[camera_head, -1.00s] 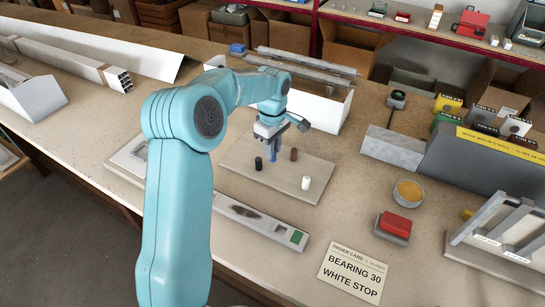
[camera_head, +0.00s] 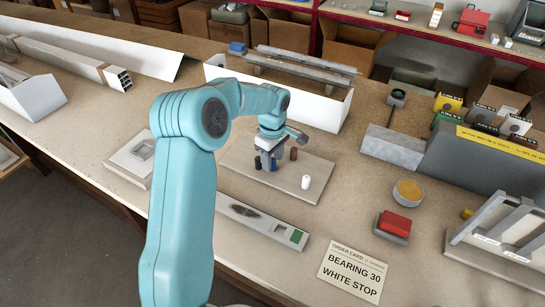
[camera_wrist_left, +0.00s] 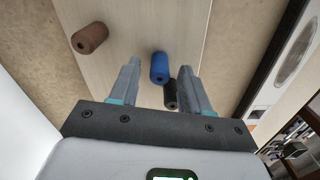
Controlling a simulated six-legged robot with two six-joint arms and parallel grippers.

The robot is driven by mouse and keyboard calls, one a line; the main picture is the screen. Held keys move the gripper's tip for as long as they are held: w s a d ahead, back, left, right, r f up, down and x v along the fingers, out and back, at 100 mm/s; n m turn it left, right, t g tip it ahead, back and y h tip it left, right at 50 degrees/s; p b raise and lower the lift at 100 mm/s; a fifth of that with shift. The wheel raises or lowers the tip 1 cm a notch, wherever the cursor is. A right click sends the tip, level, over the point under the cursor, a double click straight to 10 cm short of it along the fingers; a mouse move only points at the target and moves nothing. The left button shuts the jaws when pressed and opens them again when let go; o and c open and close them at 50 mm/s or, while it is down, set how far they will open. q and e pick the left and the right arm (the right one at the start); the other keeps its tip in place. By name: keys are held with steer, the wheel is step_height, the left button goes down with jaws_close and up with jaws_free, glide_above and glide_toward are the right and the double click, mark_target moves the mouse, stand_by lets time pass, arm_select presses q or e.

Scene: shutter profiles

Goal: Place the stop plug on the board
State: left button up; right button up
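A pale board (camera_head: 316,168) lies mid-bench with several small plugs on it. A white plug (camera_head: 306,182) stands near its front right. A brown plug (camera_head: 293,154) stands toward the back; it also shows in the left wrist view (camera_wrist_left: 90,38). A black plug (camera_head: 258,163) and a blue plug (camera_head: 272,165) stand close together at the left gripper. My left gripper (camera_wrist_left: 160,68) points down and is open, with the blue plug (camera_wrist_left: 159,67) between its fingertips, gaps showing either side. The black plug (camera_wrist_left: 170,94) is beside the right-hand finger. My right gripper is out of view.
An order card (camera_head: 353,273) reads "BEARING 30 WHITE STOP". A long metal profile piece (camera_head: 262,223) lies in front of the board. A red block (camera_head: 400,223) and a round yellow-topped tin (camera_head: 408,192) stand to the right. A white open box (camera_head: 325,110) stands behind.

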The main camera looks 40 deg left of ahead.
mark_target(273, 159)
arm_select(q)
steer(key=shift+r, duration=0.1)
step_height(273, 159, up, 12)
stand_by(0.4)
stand_by(0.5)
